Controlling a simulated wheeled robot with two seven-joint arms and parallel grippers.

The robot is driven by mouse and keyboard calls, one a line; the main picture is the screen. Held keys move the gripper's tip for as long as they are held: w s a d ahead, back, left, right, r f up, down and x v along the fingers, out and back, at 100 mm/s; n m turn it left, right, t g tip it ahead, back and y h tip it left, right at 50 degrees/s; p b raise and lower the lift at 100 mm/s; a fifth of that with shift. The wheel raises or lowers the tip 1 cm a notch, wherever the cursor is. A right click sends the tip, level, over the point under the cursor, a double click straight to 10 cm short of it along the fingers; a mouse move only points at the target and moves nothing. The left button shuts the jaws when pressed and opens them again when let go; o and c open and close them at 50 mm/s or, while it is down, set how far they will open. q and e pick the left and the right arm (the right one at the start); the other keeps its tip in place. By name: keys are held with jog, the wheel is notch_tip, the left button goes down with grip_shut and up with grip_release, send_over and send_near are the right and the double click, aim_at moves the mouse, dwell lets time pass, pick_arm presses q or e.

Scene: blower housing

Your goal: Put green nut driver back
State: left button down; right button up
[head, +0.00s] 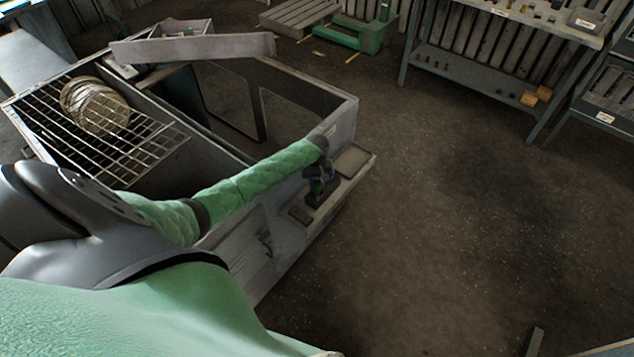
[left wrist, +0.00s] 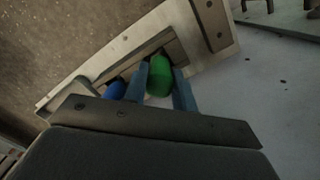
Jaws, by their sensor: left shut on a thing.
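The green nut driver (left wrist: 159,76) shows its rounded green handle between the two fingers of my left gripper (left wrist: 161,88) in the left wrist view. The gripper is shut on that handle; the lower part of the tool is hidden. A blue-handled tool (left wrist: 113,90) is just left of the fingers. Both are at a pale ledge (left wrist: 215,25) with a dark strip. In the head view my left gripper (head: 319,190) is low over the ledge (head: 352,162) on the housing's outer side. I cannot tell whether the driver is seated there. My right gripper is not in view.
The large grey housing (head: 345,115) has a wire grid (head: 140,155) with a round coiled part (head: 95,105) on it. A workbench (head: 470,65) stands at the back right, near a green stand (head: 365,35). The floor right of the housing is clear.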

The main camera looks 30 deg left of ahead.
pick_arm(q)
jog(key=shift+r, duration=0.1)
dwell(0.3)
jog(key=c, duration=1.1)
grip_release()
jog(key=o, duration=0.5)
